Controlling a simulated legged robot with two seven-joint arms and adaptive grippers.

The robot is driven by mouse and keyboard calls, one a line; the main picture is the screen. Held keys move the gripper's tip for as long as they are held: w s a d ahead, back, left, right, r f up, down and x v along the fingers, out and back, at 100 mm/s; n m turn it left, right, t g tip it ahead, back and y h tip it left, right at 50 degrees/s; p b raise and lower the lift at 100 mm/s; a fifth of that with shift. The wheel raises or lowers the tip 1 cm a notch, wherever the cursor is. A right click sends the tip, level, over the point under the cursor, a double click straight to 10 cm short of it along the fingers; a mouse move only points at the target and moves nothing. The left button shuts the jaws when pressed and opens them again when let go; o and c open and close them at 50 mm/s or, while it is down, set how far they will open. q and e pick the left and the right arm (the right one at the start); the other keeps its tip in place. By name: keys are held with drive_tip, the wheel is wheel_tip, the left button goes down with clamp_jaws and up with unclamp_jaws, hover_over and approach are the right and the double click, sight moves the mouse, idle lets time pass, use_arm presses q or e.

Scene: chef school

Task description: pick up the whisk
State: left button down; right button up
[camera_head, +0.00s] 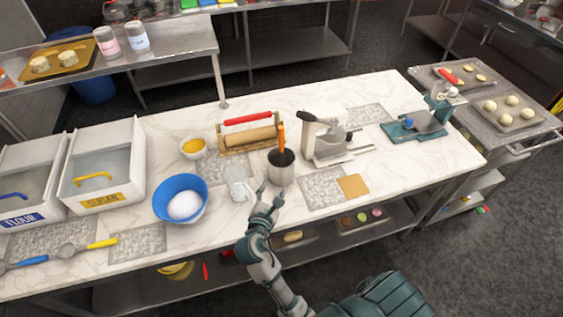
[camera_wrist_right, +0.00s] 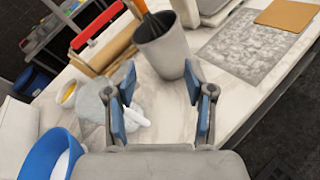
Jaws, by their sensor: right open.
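My right gripper (camera_head: 264,197) is open and empty, on the near side of the cup. In the right wrist view the cup (camera_wrist_right: 162,50) stands just beyond and between the open fingers (camera_wrist_right: 160,78), and the orange handle (camera_wrist_right: 140,8) rises from it. My left gripper is not in view.
A clear jug (camera_head: 238,183) and a blue bowl (camera_head: 180,196) are left of the cup. A tan board (camera_head: 353,185) lies near the front edge; flour and sugar bins (camera_head: 100,165) stand left.

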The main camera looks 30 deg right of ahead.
wheel_tip(320, 180, up, 7)
drive_tip(key=w+a+n+t+h, duration=0.1)
drive_tip(key=w+a+n+h, duration=0.1)
drive_tip(key=n, duration=0.2)
drive_tip(key=p, duration=0.1)
approach(279, 136)
drive_tip(key=shift+h, duration=0.3)
drive_tip(key=x, duration=0.3)
drive_tip(key=f+x, duration=0.1)
drive_tip(key=x, duration=0.2)
drive_tip(key=shift+d+f, duration=0.1)
drive_tip(key=shift+d, duration=0.15)
drive_tip(key=w+d, duration=0.1)
drive_tip(key=w+d+r, duration=0.1)
drive_tip(key=w, duration=0.1)
drive_tip(key=shift+d+p, duration=0.3)
drive_tip(key=shift+p, duration=0.1)
drive_tip(key=shift+w+d+f, duration=0.15)
drive_tip(key=shift+w+d, duration=0.15)
drive_tip(key=shift+d, duration=0.15)
drive_tip(key=shift+c, duration=0.5)
drive_tip(key=shift+s, duration=0.1)
drive_tip(key=c, duration=0.4)
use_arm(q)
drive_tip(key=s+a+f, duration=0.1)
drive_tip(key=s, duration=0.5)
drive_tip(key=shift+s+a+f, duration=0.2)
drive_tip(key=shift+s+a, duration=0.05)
use_arm(e)
clamp_jaws()
